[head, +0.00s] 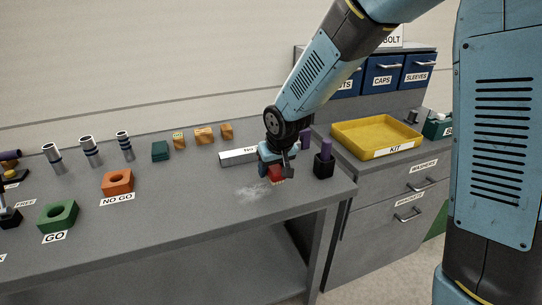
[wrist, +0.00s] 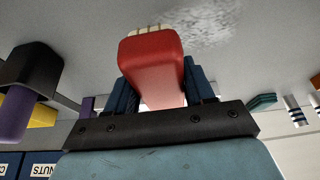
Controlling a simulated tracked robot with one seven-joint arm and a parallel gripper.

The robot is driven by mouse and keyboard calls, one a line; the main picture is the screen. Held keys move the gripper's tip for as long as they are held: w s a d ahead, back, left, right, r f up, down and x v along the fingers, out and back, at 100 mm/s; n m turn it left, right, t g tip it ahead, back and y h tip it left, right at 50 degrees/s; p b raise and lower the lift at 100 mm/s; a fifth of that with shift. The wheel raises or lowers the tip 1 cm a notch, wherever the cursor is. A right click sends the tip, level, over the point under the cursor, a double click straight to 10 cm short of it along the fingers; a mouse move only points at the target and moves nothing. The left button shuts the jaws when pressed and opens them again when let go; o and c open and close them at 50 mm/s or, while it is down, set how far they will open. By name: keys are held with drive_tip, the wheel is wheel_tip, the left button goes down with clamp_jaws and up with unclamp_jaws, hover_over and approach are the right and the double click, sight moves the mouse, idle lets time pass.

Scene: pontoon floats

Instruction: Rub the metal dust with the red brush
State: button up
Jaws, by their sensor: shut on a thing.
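The red brush (head: 276,173) with pale bristles is held in my gripper (head: 272,163), bristles down, low over the grey bench. In the wrist view the red brush (wrist: 152,62) sits between the two blue fingers of my gripper (wrist: 158,85). The metal dust (head: 252,192) is a pale grey smear on the bench, just left of the brush. The metal dust also shows in the wrist view (wrist: 205,22), beside the bristles. I cannot tell whether the bristles touch the bench.
A black holder (head: 323,167) with a purple-handled thing stands close right of my gripper. A labelled white block (head: 238,156) lies behind. A yellow tray (head: 378,137) is at the right. Orange (head: 117,182) and green (head: 57,216) gauge blocks stand left. The bench's front middle is clear.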

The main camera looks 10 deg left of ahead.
drive_tip(key=shift+r, duration=1.5)
